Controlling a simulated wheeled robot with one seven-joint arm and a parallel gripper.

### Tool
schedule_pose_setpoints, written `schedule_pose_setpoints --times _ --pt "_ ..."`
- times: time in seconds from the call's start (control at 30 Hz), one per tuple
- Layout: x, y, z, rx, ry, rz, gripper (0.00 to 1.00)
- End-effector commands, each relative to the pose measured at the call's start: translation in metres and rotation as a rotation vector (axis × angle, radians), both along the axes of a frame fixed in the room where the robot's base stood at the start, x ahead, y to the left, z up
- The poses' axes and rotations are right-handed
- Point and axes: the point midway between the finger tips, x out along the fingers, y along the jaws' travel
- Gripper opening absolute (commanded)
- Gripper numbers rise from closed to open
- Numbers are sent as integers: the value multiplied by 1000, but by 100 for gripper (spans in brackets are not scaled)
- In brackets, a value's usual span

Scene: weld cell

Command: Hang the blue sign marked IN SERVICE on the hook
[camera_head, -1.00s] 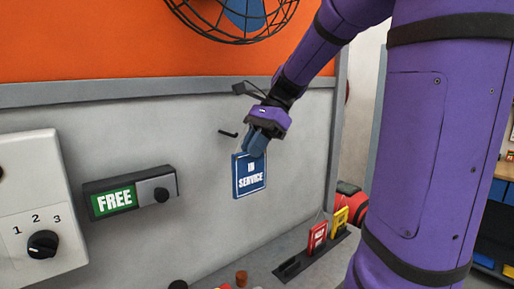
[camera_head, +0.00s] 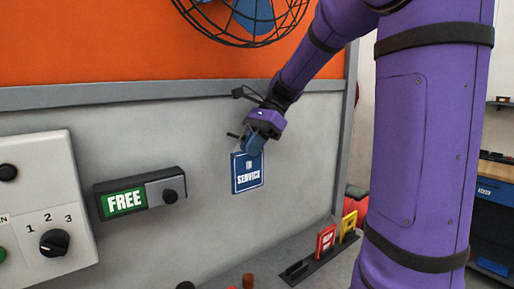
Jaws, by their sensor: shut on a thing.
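The blue sign (camera_head: 247,178) marked IN SERVICE hangs upright from my gripper (camera_head: 255,146), in front of the grey wall panel. My gripper is shut on the sign's upper part and covers some of it. The small dark hook (camera_head: 232,135) sticks out from the wall just left of my gripper, close above the sign's upper left corner. Part of the hook is hidden behind or beside the gripper. I cannot tell whether the sign touches the hook.
A black rack (camera_head: 312,264) with red and yellow signs stands below right. A caged fan (camera_head: 245,18) is above. Wall around the hook is bare.

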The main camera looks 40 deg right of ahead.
Motion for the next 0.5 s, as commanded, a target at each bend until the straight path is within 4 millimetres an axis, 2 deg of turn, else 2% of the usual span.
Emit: schedule_pose_setpoints --times 0.27,0.5 --pt "16 6 0 6 -5 12 0" --pt "22 6 -11 7 0 14 0"
